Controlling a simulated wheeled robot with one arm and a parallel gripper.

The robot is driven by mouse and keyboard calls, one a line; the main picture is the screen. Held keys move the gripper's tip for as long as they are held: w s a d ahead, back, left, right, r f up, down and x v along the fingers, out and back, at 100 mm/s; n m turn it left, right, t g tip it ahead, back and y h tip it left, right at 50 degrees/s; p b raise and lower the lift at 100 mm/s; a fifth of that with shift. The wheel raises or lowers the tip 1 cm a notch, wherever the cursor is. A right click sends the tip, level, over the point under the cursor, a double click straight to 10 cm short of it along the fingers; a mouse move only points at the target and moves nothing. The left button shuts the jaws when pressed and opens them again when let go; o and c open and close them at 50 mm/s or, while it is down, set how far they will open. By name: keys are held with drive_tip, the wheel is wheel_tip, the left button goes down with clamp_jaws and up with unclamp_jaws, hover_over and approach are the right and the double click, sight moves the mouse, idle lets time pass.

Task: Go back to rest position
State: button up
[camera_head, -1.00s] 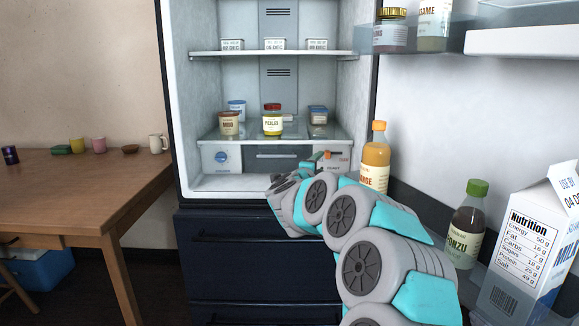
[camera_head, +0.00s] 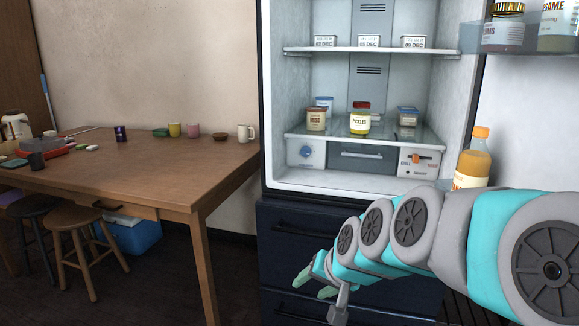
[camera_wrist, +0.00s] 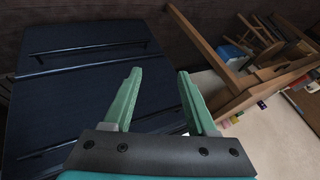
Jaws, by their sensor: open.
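My gripper (camera_head: 325,290) is low in front of the dark blue drawers (camera_head: 310,250) under the open fridge, at the end of my outstretched arm. In the wrist view, its two green fingers (camera_wrist: 160,95) are spread apart with nothing between them. The drawer fronts with their long handles (camera_wrist: 85,60) show behind and left of the fingers.
The open fridge (camera_head: 350,180) holds a pickles jar (camera_head: 360,120) and other containers. An orange bottle (camera_head: 473,160) stands in the door, close above my arm. A wooden table (camera_head: 130,165) with mugs, stools (camera_head: 75,230) and a blue box (camera_head: 135,235) are at left.

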drive_tip(key=s+d+f+n+g+h, duration=0.1)
drive_tip(key=s+d+f+g, duration=0.1)
drive_tip(key=s, duration=0.7)
drive_tip(key=s+d+f+n+g+h, duration=0.1)
drive_tip(key=s+d+f+g, duration=0.2)
drive_tip(key=s, duration=0.7)
drive_tip(key=s+d+f+n+g+h, duration=0.1)
drive_tip(key=s+d+f+g+h, duration=0.1)
drive_tip(key=s+d, duration=0.3)
drive_tip(key=s+f+g, duration=0.1)
drive_tip(key=s, duration=0.3)
drive_tip(key=shift+s+d, duration=0.2)
drive_tip(key=shift+o, duration=0.2)
idle(1.1)
